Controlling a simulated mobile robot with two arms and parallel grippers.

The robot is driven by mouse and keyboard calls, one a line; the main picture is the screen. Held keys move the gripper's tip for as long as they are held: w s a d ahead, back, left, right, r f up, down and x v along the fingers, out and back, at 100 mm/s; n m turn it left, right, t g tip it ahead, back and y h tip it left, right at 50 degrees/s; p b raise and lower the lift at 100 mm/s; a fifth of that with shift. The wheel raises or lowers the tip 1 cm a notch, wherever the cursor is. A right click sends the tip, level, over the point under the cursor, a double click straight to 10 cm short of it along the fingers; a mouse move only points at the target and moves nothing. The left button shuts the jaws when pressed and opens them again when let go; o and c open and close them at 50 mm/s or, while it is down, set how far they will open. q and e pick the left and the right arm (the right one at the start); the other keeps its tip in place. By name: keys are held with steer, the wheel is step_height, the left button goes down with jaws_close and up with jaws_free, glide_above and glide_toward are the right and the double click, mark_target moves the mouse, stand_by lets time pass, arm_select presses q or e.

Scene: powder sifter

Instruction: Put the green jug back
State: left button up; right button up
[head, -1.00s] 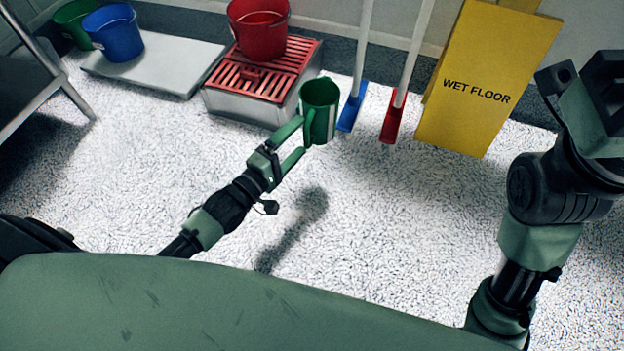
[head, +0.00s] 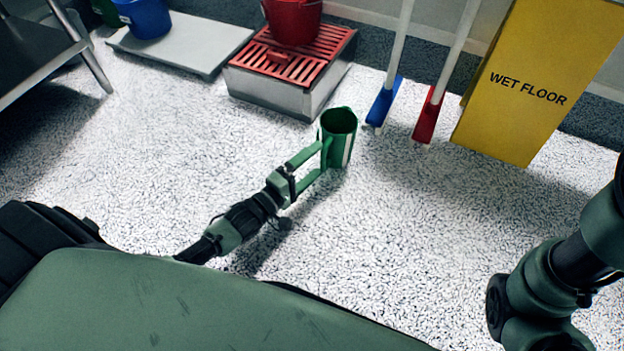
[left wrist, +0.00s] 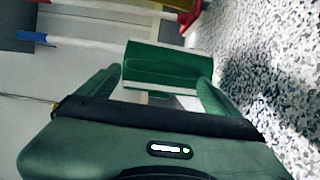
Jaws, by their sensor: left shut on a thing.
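The green jug (head: 341,128) is upright, with a white stripe on its side, in front of the red-grated box and the broom heads. My left gripper (head: 318,164) is shut on the jug, at its left, handle side. I cannot tell whether the jug's base touches the floor. In the left wrist view the jug (left wrist: 165,65) sits between the fingers of my left gripper (left wrist: 158,88). My right arm shows at the right edge, but its gripper is out of view.
A grey box with a red grate (head: 275,90) bears a red bucket (head: 294,20). A pale slab (head: 190,45) bears a blue bucket (head: 143,14). A blue brush (head: 383,103), a red brush (head: 428,116) and a yellow wet-floor sign (head: 520,85) stand right. Speckled floor in front is clear.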

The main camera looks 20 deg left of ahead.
arm_select(q)
step_height(320, 180, down, 4)
steer(key=b, duration=0.3)
steer(key=shift+f, duration=0.25)
steer(key=shift+r, duration=0.15)
steer(key=o, duration=1.3)
steer(key=shift+f, duration=0.25)
steer(key=shift+o, duration=0.3)
steer(key=shift+r, duration=0.1)
steer(key=shift+r, duration=0.2)
steer(key=p+v, duration=0.5)
steer(key=v, duration=0.6)
steer(key=shift+s+p, duration=0.25)
steer(key=shift+p, duration=0.15)
steer(key=shift+s+a+f, duration=0.1)
steer(key=shift+s+a, duration=0.05)
steer(key=shift+s, duration=0.15)
